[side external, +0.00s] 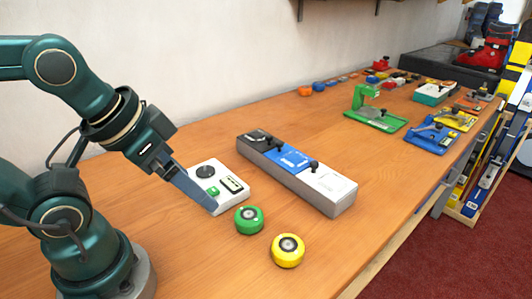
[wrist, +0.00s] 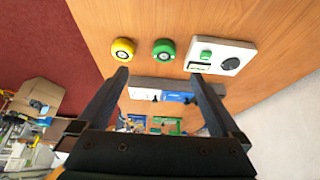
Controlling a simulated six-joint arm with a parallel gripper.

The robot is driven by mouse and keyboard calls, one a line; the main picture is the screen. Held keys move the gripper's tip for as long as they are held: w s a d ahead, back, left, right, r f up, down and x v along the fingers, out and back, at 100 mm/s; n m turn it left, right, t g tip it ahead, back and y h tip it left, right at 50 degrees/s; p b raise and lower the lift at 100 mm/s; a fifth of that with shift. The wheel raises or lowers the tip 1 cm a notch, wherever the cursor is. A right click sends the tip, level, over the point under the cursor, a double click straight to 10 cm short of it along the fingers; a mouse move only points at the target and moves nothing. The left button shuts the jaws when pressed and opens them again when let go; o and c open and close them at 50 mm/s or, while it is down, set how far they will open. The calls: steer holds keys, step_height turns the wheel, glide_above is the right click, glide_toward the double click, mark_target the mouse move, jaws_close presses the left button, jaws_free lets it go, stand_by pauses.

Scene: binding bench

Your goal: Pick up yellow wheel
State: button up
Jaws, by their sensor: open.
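The yellow wheel (side external: 288,250) lies flat on the bench near its front edge, with a dark hub at its centre. It also shows in the wrist view (wrist: 122,49), above the tip of the left finger. A green wheel (side external: 249,219) lies beside it, to its upper left in the side view; in the wrist view the green wheel (wrist: 164,50) is right of the yellow one. My gripper (side external: 212,207) is above the bench by the white control box, apart from the yellow wheel. In the wrist view my gripper (wrist: 159,73) has its fingers wide apart with nothing between them.
A white control box (side external: 217,185) sits left of the green wheel. A long block in grey, blue and white (side external: 328,190) stands behind the wheels. Green and blue fixtures (side external: 377,119) stand farther back. Bare wood lies around the yellow wheel.

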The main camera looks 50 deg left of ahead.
steer(key=n+g, duration=0.5)
steer(key=n, duration=0.1)
glide_above(287, 247)
step_height(287, 247, down, 9)
steer(key=shift+w+f, duration=0.1)
steer(key=shift+w, duration=0.05)
steer(key=shift+f+g, duration=0.3)
steer(key=shift+f, duration=2.35)
